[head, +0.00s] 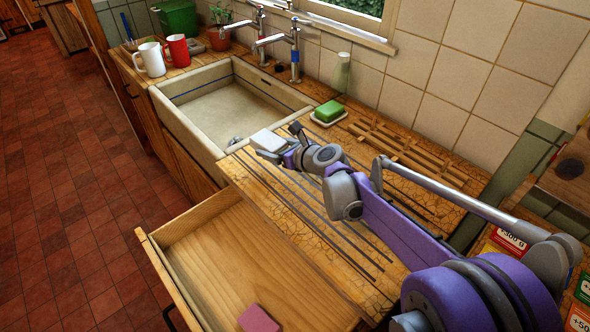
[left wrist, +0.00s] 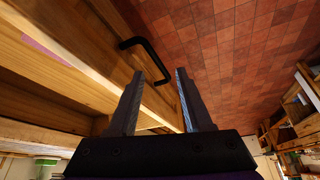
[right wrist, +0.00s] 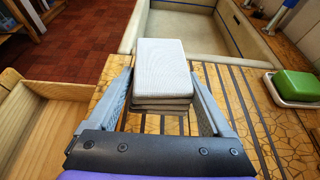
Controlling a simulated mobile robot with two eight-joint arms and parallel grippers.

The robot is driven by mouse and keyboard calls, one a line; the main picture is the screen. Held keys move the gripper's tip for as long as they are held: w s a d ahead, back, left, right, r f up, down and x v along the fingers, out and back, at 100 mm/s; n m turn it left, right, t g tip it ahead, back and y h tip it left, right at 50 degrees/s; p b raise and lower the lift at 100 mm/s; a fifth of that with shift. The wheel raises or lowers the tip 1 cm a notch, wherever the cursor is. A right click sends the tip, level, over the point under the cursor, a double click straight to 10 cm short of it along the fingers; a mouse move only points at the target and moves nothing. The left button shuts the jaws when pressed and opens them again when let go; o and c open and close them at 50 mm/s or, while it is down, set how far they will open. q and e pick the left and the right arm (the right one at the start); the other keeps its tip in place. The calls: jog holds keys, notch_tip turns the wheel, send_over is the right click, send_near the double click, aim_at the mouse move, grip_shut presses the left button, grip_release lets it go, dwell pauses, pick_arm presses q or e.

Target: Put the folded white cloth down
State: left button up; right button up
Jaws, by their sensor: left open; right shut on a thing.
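The folded white cloth (head: 268,141) is in my right gripper (head: 284,150), over the wooden draining board (head: 252,180) near the sink's front right corner. In the right wrist view the cloth (right wrist: 164,68) shows as a flat stack of layers between the two fingers of the right gripper (right wrist: 166,95). I cannot tell whether its underside touches the board. My left gripper (left wrist: 160,95) shows only in the left wrist view. It is open and empty, near the black handle (left wrist: 148,60) of the drawer front.
An open drawer (head: 215,235) juts out below the board, with a pink block (head: 258,319) inside. The sink (head: 165,108) lies beyond the board. A green soap on a dish (head: 328,113) and a wooden rack (head: 410,150) stand along the wall. Two mugs (head: 152,60) stand past the sink.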

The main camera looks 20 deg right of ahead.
aim_at(276, 171)
notch_tip(276, 171, down, 7)
jog(key=shift+r+b, duration=0.2)
jog(key=shift+b, duration=0.1)
jog(key=o, duration=1.1)
jog(key=shift+f, duration=0.1)
jog(key=shift+r, duration=0.25)
jog(key=v, duration=1.2)
jog(key=shift+p, duration=0.3)
